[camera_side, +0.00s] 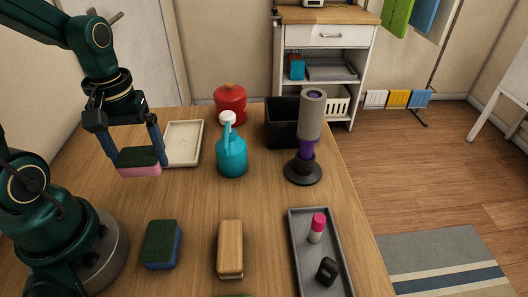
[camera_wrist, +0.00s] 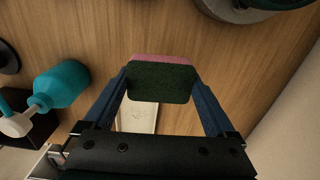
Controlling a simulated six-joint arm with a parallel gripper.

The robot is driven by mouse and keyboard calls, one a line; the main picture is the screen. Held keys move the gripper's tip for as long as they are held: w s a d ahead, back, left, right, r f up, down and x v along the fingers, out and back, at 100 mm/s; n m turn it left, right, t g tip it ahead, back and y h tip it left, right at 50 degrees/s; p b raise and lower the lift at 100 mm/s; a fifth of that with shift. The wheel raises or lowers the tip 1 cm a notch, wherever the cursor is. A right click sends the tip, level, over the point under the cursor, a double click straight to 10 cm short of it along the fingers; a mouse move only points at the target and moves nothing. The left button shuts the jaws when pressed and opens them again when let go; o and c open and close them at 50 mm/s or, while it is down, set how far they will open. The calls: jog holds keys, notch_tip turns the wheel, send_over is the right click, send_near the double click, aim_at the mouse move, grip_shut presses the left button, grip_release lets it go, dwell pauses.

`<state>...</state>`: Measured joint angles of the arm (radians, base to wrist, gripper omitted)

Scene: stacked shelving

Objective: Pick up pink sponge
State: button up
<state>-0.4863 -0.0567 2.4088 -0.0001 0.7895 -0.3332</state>
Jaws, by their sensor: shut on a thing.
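The pink sponge (camera_side: 140,169) has a dark green scouring top and a pink underside. My gripper (camera_side: 137,152) is shut on it, with a blue finger at each end of the sponge. In the side view it is held at the left of the table, in front of the pale tray, and appears raised above the wood. In the wrist view the sponge (camera_wrist: 161,80) sits between the two fingertips, green face toward the camera, with a pink strip along its far edge.
A pale tray (camera_side: 184,143) lies behind the sponge. A teal spray bottle (camera_side: 232,157), red pot (camera_side: 230,104), black bin (camera_side: 281,122) and grey roll on a stand (camera_side: 311,115) stand right. A blue-green sponge (camera_side: 161,245), wooden brush (camera_side: 230,249) and grey tray (camera_side: 304,262) lie in front.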

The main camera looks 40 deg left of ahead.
jog(key=s+a+r, duration=0.4)
jog(key=a, duration=0.2)
jog(key=shift+r, duration=0.2)
jog(key=shift+a, duration=0.1)
